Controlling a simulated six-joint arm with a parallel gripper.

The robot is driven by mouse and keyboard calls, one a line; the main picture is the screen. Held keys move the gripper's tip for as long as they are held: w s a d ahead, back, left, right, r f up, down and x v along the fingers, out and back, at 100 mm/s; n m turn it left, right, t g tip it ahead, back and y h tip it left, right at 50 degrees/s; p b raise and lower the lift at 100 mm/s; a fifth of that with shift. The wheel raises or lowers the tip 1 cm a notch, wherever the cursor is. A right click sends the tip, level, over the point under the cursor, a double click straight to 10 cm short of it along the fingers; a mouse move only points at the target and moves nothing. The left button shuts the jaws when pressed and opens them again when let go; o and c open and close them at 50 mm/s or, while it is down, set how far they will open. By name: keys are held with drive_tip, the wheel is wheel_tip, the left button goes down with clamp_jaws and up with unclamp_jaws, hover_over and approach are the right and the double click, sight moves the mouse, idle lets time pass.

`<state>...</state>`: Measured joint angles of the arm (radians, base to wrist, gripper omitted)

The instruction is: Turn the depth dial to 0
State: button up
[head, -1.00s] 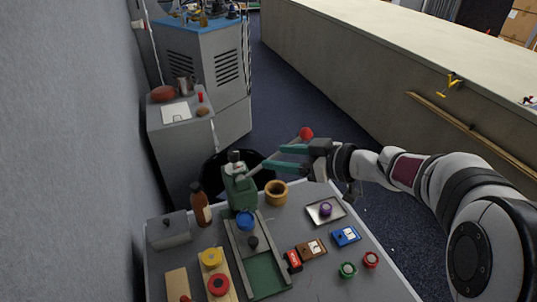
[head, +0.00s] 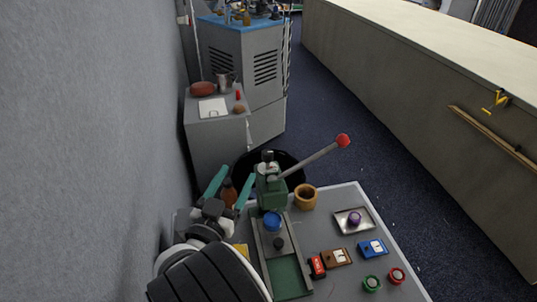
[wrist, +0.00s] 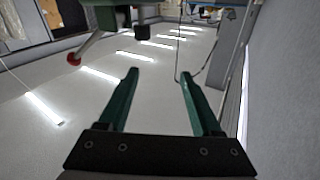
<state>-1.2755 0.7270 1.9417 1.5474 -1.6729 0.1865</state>
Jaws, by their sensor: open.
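A green press (head: 270,188) stands at the table's back edge, with a dark knob (head: 267,156) on top and a lever ending in a red ball (head: 343,141). A blue round part (head: 271,221) sits low at its front. I cannot tell which part is the depth dial, and no scale marks are legible. My gripper (head: 234,178) is open and empty, left of the press and apart from it, fingers pointing up and away. In the wrist view, my gripper (wrist: 159,76) has nothing between its fingers. Part of the green press (wrist: 105,18) shows at the top.
A brown bottle (head: 229,193) shows partly behind my fingers. A wooden cup (head: 305,196), a metal tray (head: 367,226) with a purple knob, and several small coloured items lie on the right of the table. The grey wall (head: 95,150) is close on the left. My arm hides the table's left side.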

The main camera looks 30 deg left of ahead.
sight(266, 158)
drive_tip(key=w+f, duration=0.1)
drive_tip(key=w, duration=0.3)
drive_tip(key=w+h, duration=0.1)
drive_tip(key=w, duration=0.4)
drive_tip(key=w+f+h, duration=0.1)
drive_tip(key=w, duration=0.3)
drive_tip(key=shift+w+f, duration=0.15)
drive_tip(key=shift+f, duration=0.15)
clamp_jaws()
